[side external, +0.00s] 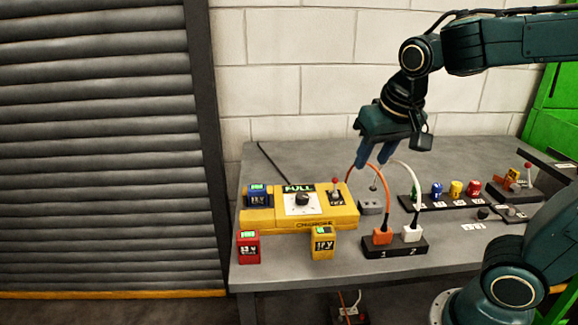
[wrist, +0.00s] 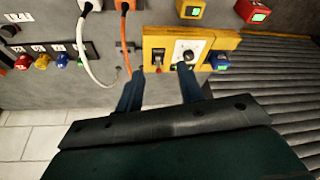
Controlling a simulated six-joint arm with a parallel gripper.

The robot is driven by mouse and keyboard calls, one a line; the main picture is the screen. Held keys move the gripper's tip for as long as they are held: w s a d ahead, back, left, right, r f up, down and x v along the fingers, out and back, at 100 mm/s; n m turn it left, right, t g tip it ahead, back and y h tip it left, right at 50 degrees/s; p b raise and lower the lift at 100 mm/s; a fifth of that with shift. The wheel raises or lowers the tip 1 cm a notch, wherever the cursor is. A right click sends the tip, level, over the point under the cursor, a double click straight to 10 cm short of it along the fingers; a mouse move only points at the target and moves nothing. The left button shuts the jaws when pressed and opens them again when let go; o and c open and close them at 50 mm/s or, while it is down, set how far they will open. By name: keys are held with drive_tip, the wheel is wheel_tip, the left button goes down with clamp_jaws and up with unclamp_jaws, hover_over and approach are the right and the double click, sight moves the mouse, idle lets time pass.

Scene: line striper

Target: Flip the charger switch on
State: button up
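The yellow charger (side external: 285,222) sits on the grey table, with a green display reading FULL and a black dial (side external: 302,199) on a white plate. Its switch (side external: 336,190), a short lever with a red ball tip, stands on a dark plate at its right end; the label there is too small to read surely. My gripper (side external: 375,160) is open and empty, above and to the right of the switch, apart from it. In the wrist view, the switch (wrist: 158,60) shows between and just beyond the fingertips of my gripper (wrist: 160,76). A blue battery (side external: 258,194) sits in the charger's left end.
A red battery (side external: 248,247) and a yellow battery (side external: 322,243) stand in front of the charger.

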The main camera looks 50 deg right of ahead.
drive_tip(key=s+a+n+t+y, duration=0.1)
drive_tip(key=s+a+n, duration=0.2)
drive_tip(key=s, duration=0.4)
drive_tip(key=shift+s+a+f+n+y, duration=0.2)
drive_tip(key=shift+f+n+y, duration=0.1)
drive_tip(key=shift+n, duration=0.5)
drive_tip(key=shift+s+a+f+n+t, duration=0.15)
drive_tip(key=shift+s+a+n, duration=0.1)
drive_tip(key=shift+s, duration=0.15)
drive_tip(key=shift+s+a+f+n+t, duration=0.15)
drive_tip(key=shift+s+n, duration=0.1)
drive_tip(key=shift+s, duration=0.15)
drive_tip(key=shift+r, duration=0.1)
idle(0.5)
